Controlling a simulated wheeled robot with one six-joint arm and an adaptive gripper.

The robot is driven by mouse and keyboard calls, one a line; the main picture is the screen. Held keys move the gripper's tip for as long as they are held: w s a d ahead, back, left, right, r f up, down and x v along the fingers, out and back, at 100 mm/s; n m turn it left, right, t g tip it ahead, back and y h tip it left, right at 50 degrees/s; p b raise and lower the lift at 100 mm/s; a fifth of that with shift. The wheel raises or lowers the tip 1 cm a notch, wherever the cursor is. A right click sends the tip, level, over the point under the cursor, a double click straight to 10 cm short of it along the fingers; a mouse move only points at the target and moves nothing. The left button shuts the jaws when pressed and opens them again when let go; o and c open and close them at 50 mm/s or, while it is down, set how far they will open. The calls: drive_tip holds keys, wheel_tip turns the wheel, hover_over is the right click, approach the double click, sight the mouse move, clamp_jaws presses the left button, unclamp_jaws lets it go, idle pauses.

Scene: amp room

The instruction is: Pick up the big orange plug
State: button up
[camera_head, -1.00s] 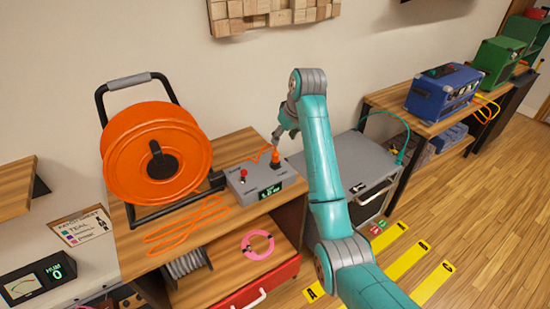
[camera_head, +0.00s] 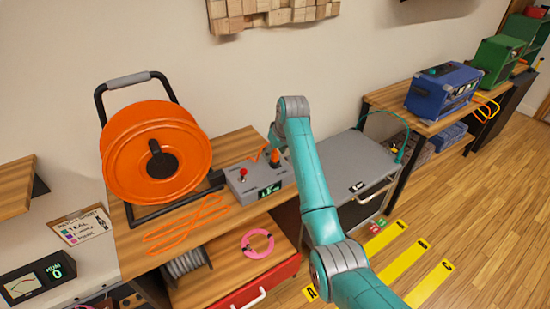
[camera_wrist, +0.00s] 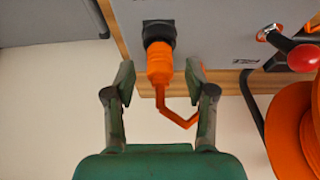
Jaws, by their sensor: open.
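In the wrist view the plug (camera_wrist: 160,62) lies between the fingers of my gripper (camera_wrist: 161,76). The fingers are open, one on each side, with a visible gap to the plug on both sides. An orange cord (camera_wrist: 180,119) bends away from the plug's end. In the head view my forearm hides most of the gripper.
A large orange cable reel (camera_head: 130,165) stands left of the box on the wooden bench. A red-knobbed lever (camera_wrist: 302,57) is on the box near the plug. A grey cabinet (camera_head: 355,160) stands to the right.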

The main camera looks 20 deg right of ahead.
clamp_jaws()
